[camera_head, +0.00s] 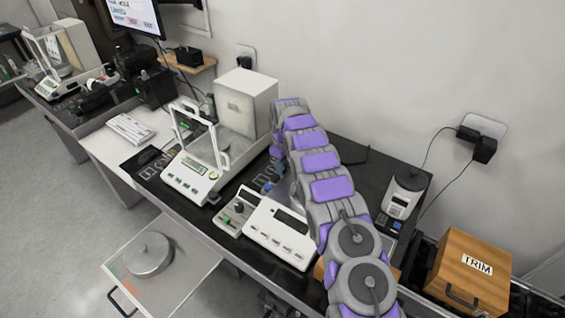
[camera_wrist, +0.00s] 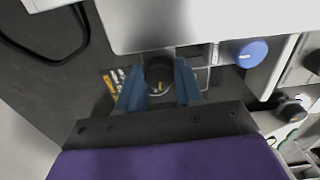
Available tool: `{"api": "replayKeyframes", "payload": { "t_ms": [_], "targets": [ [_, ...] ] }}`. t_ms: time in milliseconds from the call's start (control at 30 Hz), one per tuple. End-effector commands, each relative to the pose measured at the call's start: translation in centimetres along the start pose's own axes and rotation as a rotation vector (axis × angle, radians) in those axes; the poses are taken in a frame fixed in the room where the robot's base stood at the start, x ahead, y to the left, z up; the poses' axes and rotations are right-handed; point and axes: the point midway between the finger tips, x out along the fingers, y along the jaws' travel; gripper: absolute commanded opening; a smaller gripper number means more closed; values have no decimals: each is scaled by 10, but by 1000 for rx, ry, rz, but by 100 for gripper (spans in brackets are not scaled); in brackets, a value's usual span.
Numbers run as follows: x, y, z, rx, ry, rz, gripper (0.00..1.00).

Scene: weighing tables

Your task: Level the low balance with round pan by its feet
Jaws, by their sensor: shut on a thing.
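The low balance (camera_head: 278,236) is a flat white unit with a row of keys and a dark display, on the black table right of the balance with a glass shield. My arm covers its back part, and its round pan does not show in the head view. In the wrist view a white housing (camera_wrist: 190,22), seemingly this balance, fills the top. My gripper (camera_wrist: 158,88) has its blue fingers shut on a dark round foot (camera_wrist: 158,70) at the housing's edge. A blue knob (camera_wrist: 248,52) sits to its right. The head view does not show the fingertips clearly. The level bubble is not readable.
A balance with a glass shield (camera_head: 192,172) stands close on the left, with a small grey knob box (camera_head: 237,209) between. A small scale (camera_head: 402,195) and a wooden TRIM box (camera_head: 468,272) are at right.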

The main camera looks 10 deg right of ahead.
Motion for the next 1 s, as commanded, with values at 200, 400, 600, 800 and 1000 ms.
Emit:
{"api": "replayKeyframes", "payload": {
  "t_ms": [200, 400, 600, 800, 1000],
  "targets": [
    [-2, 1, 0, 18, 3, 5, 5],
    [-2, 1, 0, 17, 3, 4, 45],
    [-1, 0, 0, 17, 1, 2, 61],
    [-1, 0, 0, 17, 1, 2, 61],
    [-19, 0, -1, 16, 2, 3, 61]
  ]
}}
